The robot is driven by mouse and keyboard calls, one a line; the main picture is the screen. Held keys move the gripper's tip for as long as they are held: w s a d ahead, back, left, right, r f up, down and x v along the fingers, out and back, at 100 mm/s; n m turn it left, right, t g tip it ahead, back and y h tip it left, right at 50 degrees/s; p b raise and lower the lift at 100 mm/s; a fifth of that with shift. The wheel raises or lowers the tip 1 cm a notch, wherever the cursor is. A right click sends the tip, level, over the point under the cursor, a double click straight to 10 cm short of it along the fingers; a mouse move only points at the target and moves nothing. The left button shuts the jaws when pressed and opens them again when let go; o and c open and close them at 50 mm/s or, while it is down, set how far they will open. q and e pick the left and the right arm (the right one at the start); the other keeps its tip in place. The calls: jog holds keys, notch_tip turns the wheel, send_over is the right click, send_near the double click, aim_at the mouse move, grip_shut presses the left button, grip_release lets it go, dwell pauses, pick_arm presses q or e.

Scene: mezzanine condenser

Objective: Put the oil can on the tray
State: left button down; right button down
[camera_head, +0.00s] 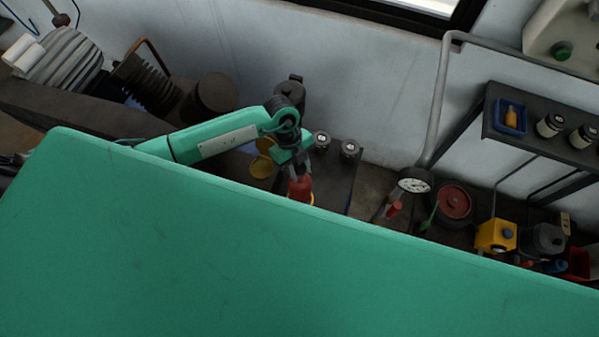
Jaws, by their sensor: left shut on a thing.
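My left gripper (300,172) points down near the middle of the view and is shut on a red object with a yellow edge (300,188), which looks like the oil can. Its lower part is hidden behind the large green surface in front. A small blue tray (521,126) stands on the dark shelf at the right, with an orange item in it. I cannot tell whether this is the task's tray. My right gripper is not in view.
Two small jars (322,139) stand on the dark bench beside my left gripper. A gauge (414,181), a red round part (455,201) and a yellow box (495,236) stand to the right. A grey pipe (438,105) rises between. Ribbed parts (62,60) lie at the left.

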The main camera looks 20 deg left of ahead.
pick_arm(q)
jog(key=shift+f+p, duration=0.45)
jog(key=shift+f, duration=2.05)
jog(key=c, duration=1)
grip_release()
jog(key=shift+c, duration=0.2)
